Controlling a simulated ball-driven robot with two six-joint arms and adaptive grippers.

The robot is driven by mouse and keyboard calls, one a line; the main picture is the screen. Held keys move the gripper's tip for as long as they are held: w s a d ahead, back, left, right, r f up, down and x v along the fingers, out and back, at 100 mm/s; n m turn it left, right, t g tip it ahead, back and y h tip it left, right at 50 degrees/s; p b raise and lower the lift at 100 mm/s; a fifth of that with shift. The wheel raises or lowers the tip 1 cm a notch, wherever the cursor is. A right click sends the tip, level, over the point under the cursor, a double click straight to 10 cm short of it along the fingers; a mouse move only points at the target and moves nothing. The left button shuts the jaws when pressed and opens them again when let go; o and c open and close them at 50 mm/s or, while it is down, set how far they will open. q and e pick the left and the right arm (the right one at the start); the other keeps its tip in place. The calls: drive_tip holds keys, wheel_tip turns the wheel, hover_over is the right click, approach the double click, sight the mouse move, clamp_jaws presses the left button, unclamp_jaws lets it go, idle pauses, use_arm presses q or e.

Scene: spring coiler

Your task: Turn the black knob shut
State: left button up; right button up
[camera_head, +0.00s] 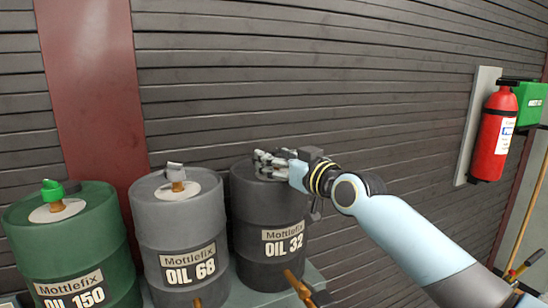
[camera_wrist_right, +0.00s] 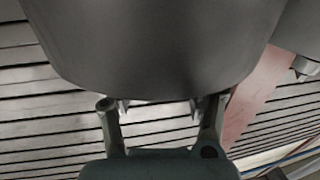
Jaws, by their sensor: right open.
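The black knob does not show clearly; a black drum marked OIL 32 (camera_head: 268,215) stands at the right end of the drum row. My right gripper (camera_head: 268,165) is over this drum's top and hides much of it. In the right wrist view, my right gripper (camera_wrist_right: 162,106) has its two fingers apart, with a large dark rounded surface (camera_wrist_right: 150,50) beyond them. Nothing is visibly held between the fingers. I cannot tell whether they touch anything. My left gripper is not in view.
To the left stand a grey drum (camera_head: 182,240) with a grey knob (camera_head: 175,170) and a green drum (camera_head: 70,245) with a green knob (camera_head: 52,190). A brass tap (camera_head: 297,284) sticks out low. A slatted wall (camera_head: 300,80) is behind; a fire extinguisher (camera_head: 493,135) hangs right.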

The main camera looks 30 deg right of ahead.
drive_tip(key=shift+w+a, duration=0.1)
drive_tip(key=shift+w, duration=0.3)
